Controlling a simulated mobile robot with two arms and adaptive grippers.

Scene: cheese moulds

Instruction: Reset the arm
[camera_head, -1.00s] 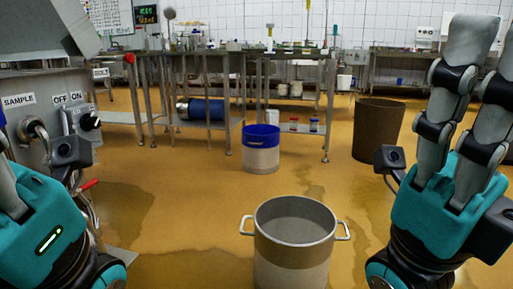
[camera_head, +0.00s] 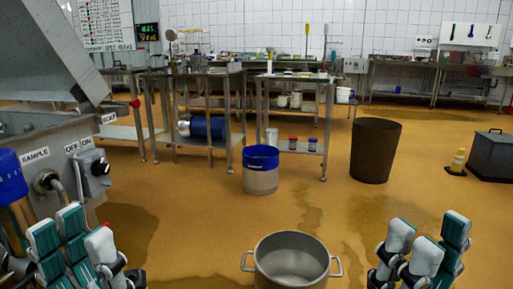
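My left gripper (camera_head: 80,232) is at the lower left, its teal and grey fingers pointing up and spread, with nothing between them. My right gripper (camera_head: 428,235) is at the lower right, its fingers also pointing up, apart and empty. The palms and most of both arms are below the picture edge. Between the grippers, a steel pot (camera_head: 291,262) with two side handles stands on the floor. It looks empty, and neither gripper touches it.
A machine with a SAMPLE label (camera_head: 35,155) and a blue-topped container (camera_head: 12,190) are close to my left gripper. A blue-and-cream bucket (camera_head: 261,170), a brown bin (camera_head: 374,150), steel tables (camera_head: 290,77) and a grey box (camera_head: 493,155) stand farther off. The yellow floor between is open.

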